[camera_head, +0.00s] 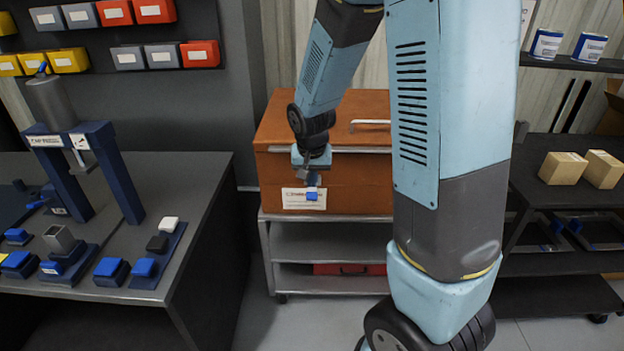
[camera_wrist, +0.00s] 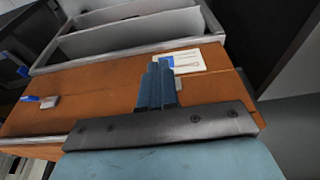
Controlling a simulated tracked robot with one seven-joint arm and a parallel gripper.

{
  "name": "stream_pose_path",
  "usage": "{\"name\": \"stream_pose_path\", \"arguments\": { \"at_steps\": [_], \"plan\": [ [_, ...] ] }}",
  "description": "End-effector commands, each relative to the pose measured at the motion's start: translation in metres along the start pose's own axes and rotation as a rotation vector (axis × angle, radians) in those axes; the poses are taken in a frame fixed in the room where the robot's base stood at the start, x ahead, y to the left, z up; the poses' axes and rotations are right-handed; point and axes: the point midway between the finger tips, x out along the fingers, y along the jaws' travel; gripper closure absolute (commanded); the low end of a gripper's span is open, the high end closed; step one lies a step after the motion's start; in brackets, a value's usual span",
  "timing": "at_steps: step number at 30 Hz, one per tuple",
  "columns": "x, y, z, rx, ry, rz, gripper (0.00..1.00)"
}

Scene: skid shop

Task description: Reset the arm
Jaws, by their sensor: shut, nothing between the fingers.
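My arm rises through the middle of the head view and bends down toward the orange-brown chest. My gripper (camera_head: 312,191) hangs in front of the chest's front face, beside its white label. In the wrist view my gripper (camera_wrist: 157,75) has its two blue fingers close together, shut with nothing between them. The chest (camera_head: 345,177) stands on a grey cart; its front and label (camera_wrist: 180,62) fill the middle of the wrist view. I cannot tell whether the fingertips touch the chest.
A workbench (camera_head: 190,200) with a blue press (camera_head: 85,165) and several small blue fixtures stands at the left. The grey cart (camera_head: 300,285) has lower shelves. A dark table at the right carries two cardboard boxes (camera_head: 563,168). Grey floor shows between the bench and cart.

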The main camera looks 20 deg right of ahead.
Motion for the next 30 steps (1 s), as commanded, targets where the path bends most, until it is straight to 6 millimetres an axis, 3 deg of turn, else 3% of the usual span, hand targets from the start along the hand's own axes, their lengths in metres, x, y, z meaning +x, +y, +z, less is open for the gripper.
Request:
{"name": "stream_pose_path", "arguments": {
  "at_steps": [8, 13, 20, 30],
  "plan": [
    [-0.001, 0.0, 0.0, 0.0, 0.0, 0.0, 1.0],
    [-0.017, 0.004, 0.001, -0.005, 0.009, -0.013, 1.0],
    [-0.073, 0.022, 0.009, -0.038, 0.039, -0.051, 1.0],
    [-0.153, 0.05, 0.038, -0.11, 0.093, -0.096, 1.0]
  ]
}}
